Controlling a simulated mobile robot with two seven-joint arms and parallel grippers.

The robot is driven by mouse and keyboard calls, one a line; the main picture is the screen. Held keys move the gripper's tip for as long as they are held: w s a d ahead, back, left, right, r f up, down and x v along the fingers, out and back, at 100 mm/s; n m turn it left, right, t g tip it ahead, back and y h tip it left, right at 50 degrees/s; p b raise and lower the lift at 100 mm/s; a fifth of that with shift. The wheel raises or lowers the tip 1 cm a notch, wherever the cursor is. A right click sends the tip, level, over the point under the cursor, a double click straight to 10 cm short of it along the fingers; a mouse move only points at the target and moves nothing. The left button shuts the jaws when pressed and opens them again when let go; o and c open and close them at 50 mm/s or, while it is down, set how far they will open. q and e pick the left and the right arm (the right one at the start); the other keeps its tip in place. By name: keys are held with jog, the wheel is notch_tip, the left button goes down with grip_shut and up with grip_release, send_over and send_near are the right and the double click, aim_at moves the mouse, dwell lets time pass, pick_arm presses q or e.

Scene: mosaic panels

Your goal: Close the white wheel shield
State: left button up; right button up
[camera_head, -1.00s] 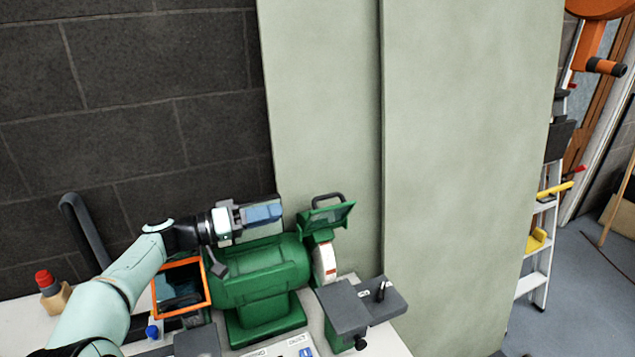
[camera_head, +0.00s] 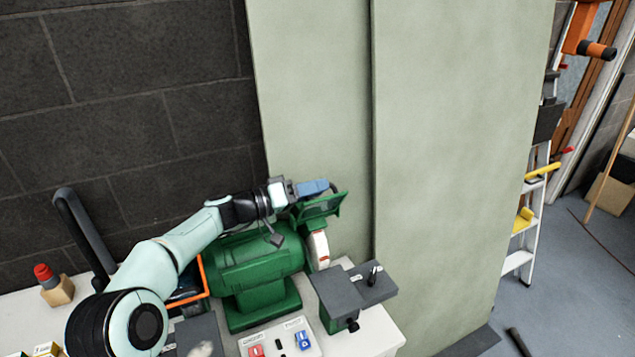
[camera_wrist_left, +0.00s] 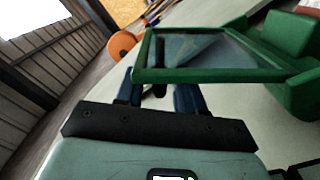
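The green bench grinder (camera_head: 255,265) stands on the white table, with its white wheel (camera_head: 319,248) on the right side. The green-framed clear shield (camera_head: 322,207) above the white wheel is tilted up, leaving the wheel's front exposed. My left gripper (camera_head: 318,187) is at the shield's upper edge and partly hides it. In the left wrist view, the shield (camera_wrist_left: 210,73) crosses in front of the blue fingers (camera_wrist_left: 158,95). These are spread apart, with a dark piece between them, perhaps the shield's handle. Contact is unclear. My right gripper is not in view.
An orange-framed shield (camera_head: 206,277) is on the grinder's left side, partly behind my arm. A grey block (camera_head: 340,295) sits in front of the white wheel. A switch panel (camera_head: 280,342) lies at the front. A pale panel (camera_head: 310,90) stands close behind.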

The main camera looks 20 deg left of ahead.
pick_arm(q)
jog(key=shift+w+d, duration=0.4)
